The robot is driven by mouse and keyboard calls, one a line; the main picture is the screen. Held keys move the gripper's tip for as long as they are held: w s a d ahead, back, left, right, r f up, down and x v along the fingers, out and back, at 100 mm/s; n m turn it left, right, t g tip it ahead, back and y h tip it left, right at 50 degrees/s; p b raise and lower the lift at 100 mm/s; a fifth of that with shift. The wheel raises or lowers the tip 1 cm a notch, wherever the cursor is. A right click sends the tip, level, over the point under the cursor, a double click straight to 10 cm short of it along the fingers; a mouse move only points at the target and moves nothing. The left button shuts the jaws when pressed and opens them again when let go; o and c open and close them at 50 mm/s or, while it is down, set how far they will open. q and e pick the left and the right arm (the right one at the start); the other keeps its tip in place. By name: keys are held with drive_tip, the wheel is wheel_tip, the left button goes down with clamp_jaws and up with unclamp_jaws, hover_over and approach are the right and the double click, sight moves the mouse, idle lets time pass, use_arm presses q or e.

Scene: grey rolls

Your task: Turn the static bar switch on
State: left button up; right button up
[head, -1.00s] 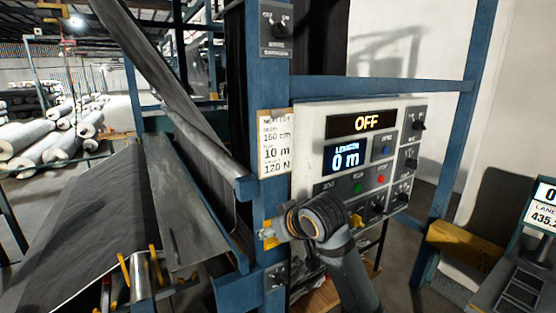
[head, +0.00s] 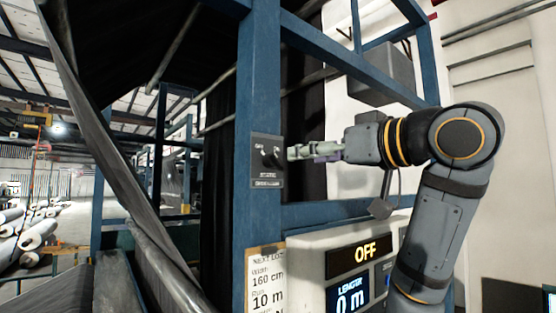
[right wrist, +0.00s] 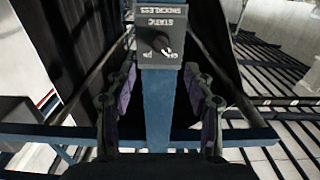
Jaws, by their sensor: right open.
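The static bar switch (head: 267,160) is a black rotary knob on a small grey plate fixed to a blue upright post. In the right wrist view the switch (right wrist: 160,45) sits near the top centre, its lettering upside down. My right gripper (head: 293,152) comes in from the right, its fingertips close to the knob. In the wrist view my right gripper (right wrist: 160,73) is open, with one finger on each side and nothing between them held. I cannot tell which label the knob points to. My left gripper is not in view.
A control panel (head: 308,262) with an OFF display is below the right arm. A paper sheet (head: 266,283) hangs on the post under the switch. A blue crossbar (head: 320,212) runs right from the post. Dark fabric (head: 225,200) hangs behind.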

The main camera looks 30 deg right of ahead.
sight(279, 160)
drive_tip(key=w+p, duration=0.1)
drive_tip(key=w, duration=0.2)
drive_tip(key=w+p, duration=0.1)
drive_tip(key=w, duration=0.2)
drive_tip(key=w+p, duration=0.1)
drive_tip(key=w, duration=0.1)
drive_tip(key=shift+w+a, duration=0.35)
drive_tip(key=shift+w, duration=0.05)
drive_tip(key=shift+w+p, duration=0.4)
drive_tip(key=shift+w, duration=0.05)
clamp_jaws()
